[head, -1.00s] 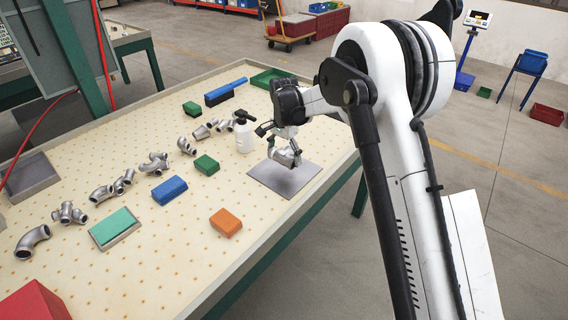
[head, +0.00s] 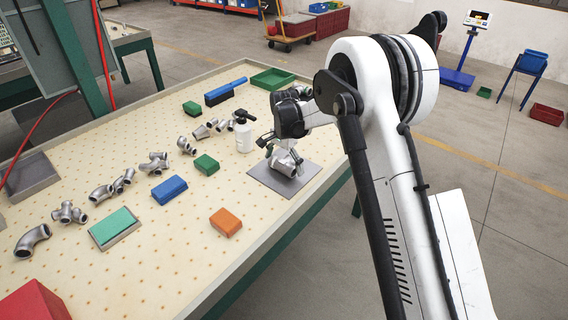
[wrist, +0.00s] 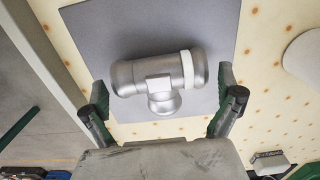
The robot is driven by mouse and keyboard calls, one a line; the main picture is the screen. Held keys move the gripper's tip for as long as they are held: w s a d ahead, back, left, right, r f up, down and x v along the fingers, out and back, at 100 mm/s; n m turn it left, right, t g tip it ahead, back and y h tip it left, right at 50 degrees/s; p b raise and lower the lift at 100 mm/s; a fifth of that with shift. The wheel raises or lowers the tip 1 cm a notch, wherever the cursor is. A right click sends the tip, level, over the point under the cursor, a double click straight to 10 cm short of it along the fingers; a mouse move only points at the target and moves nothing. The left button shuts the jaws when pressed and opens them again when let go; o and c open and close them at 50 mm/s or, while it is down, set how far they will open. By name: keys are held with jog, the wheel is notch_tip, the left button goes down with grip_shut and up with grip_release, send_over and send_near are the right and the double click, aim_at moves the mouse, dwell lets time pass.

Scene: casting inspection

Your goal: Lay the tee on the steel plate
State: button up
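The tee (wrist: 158,77), a silvery pipe fitting with a pale band near its right end, appears to lie on its side on the grey steel plate (wrist: 85,35). In the head view the tee (head: 284,164) sits over the middle of the plate (head: 268,183), partly hidden by my gripper (head: 281,153). In the wrist view the fingers of my gripper (wrist: 165,98) are spread apart, one on each side of the tee, with visible gaps between them and it. The gripper looks open and empty.
A white bottle (head: 243,138) stands just left of the plate. A green block (head: 206,164), a blue block (head: 169,189) and an orange block (head: 226,222) lie on the dotted table, with several other fittings farther left. The table's front edge is close to the plate.

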aim_at(284, 160)
notch_tip(284, 160, up, 12)
jog(key=s+d+r+n+t, duration=0.3)
jog(key=s+d+r, duration=1.1)
jog(key=s+r, duration=0.3)
jog(key=s+d+f+n+t, duration=0.2)
jog(key=s+d, duration=0.2)
jog(key=s, duration=0.8)
jog(key=s+d+f+n+t, duration=0.2)
jog(key=s+d, duration=0.3)
jog(key=s, duration=0.6)
jog(key=shift+s+d, duration=0.2)
jog(key=shift+s, duration=0.15)
dwell(0.5)
